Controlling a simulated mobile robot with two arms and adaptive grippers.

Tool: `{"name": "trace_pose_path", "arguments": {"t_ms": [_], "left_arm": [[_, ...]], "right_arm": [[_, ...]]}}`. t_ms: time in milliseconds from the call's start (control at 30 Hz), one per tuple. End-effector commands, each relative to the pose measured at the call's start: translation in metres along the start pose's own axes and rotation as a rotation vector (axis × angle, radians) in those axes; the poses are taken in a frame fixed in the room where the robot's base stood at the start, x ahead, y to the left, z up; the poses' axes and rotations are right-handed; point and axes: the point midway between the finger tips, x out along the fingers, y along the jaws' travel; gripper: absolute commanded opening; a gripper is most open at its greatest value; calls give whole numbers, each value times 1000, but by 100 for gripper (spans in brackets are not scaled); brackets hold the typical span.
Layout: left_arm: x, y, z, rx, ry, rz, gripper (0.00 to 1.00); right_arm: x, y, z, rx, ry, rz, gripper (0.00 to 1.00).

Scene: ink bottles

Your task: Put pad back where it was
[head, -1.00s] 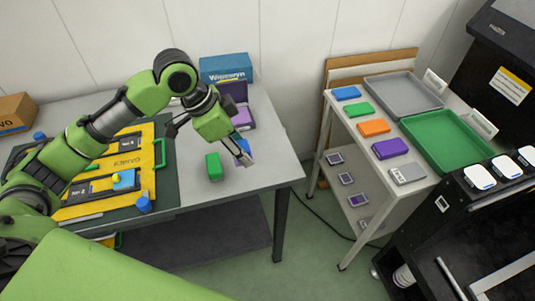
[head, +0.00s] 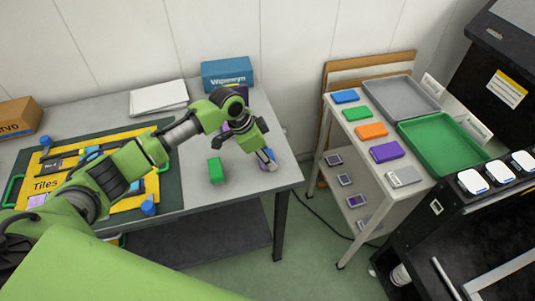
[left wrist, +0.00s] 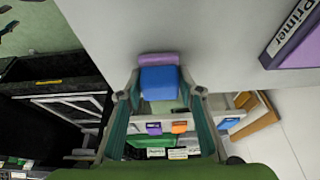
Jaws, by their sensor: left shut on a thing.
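My left gripper (head: 266,160) is low over the right end of the grey table, near its right edge. In the left wrist view its fingers (left wrist: 160,105) are shut on a blue block (left wrist: 158,82). A purple piece (left wrist: 158,59) shows just beyond the blue block; I cannot tell whether they are joined. In the head view the held block is mostly hidden by the fingers. A green block (head: 216,170) stands on the table left of the gripper. My right gripper is not in view.
A cart to the right holds blue (head: 345,96), green (head: 357,112), orange (head: 371,131) and purple (head: 387,151) pads, beside a grey tray (head: 402,94) and a green tray (head: 445,146). A blue box (head: 227,72) stands at the table's back. A floor gap separates table and cart.

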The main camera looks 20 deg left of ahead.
Motion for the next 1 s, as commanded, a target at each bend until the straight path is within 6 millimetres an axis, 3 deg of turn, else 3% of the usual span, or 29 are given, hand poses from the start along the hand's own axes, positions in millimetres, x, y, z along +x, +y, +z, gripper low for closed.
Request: {"name": "trace_pose_path", "arguments": {"t_ms": [333, 367, 400, 767, 867, 1000], "left_arm": [[4, 0, 2, -1, 0, 0, 17], [3, 0, 1, -1, 1, 0, 42], [3, 0, 1, -1, 0, 0, 51], [1, 0, 0, 0, 1, 0, 51], [-6, -1, 0, -1, 1, -1, 51], [-30, -1, 0, 1, 1, -3, 51]], "right_arm": [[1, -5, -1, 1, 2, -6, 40], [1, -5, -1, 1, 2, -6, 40], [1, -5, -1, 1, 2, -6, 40], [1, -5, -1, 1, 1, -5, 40], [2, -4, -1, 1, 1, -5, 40], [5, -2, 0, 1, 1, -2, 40]]}}
